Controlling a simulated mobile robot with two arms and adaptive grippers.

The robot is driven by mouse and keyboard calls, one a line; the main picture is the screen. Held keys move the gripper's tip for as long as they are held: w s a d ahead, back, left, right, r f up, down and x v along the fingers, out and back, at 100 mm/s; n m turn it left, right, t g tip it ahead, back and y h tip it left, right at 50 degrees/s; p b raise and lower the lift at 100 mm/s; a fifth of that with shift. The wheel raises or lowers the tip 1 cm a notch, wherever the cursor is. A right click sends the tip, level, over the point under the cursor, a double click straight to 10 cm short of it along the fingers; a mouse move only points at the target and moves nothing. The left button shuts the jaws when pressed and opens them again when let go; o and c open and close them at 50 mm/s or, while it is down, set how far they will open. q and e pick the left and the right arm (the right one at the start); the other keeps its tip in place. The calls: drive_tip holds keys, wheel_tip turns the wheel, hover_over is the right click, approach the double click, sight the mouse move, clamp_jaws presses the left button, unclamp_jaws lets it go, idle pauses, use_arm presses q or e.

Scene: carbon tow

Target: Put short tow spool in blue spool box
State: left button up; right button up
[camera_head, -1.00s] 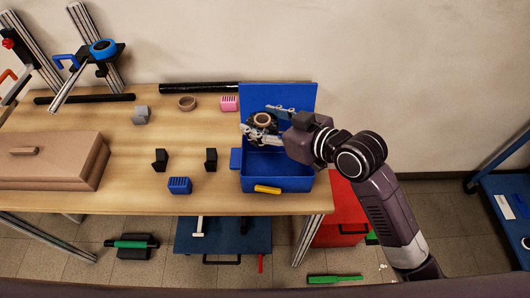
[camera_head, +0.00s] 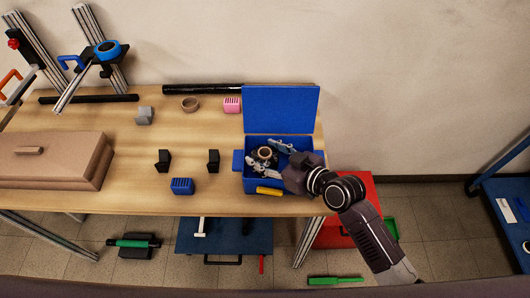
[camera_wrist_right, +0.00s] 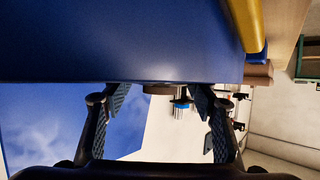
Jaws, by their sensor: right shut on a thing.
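The blue spool box (camera_head: 281,90) stands open at the right end of the table, its lid raised at the back and a yellow latch (camera_head: 269,191) on its front. The short tow spool (camera_head: 265,153), black with a tan core, is inside the box opening, toward its left side. My right gripper (camera_head: 266,156) reaches in from the right, its fingers shut on the spool. In the right wrist view a blue box wall (camera_wrist_right: 120,40) fills the upper part and hides most of what lies between the fingertips (camera_wrist_right: 160,95). My left gripper is not in view.
A blue slotted block (camera_head: 181,186) and two black blocks (camera_head: 213,161) sit left of the box. A pink block (camera_head: 232,105), a tan ring (camera_head: 190,104) and a black tube (camera_head: 202,89) lie behind. A brown case (camera_head: 50,165) fills the table's left end.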

drive_tip(key=shift+f+b, duration=0.5)
drive_tip(key=shift+f, duration=0.1)
drive_tip(key=o, duration=1)
drive_tip(key=shift+o, duration=0.2)
drive_tip(key=shift+r, duration=0.1)
drive_tip(key=shift+r+p, duration=0.2)
drive_tip(key=shift+p, duration=0.1)
drive_tip(key=shift+r+p, duration=0.3)
drive_tip(key=shift+r, duration=0.1)
drive_tip(key=b+v, duration=0.1)
drive_tip(key=v, duration=0.4)
drive_tip(key=b+v, duration=0.1)
drive_tip(key=v, duration=0.5)
drive_tip(key=shift+f, duration=0.25)
drive_tip(key=shift+s+d+r, duration=0.35)
drive_tip(key=shift+s, duration=0.05)
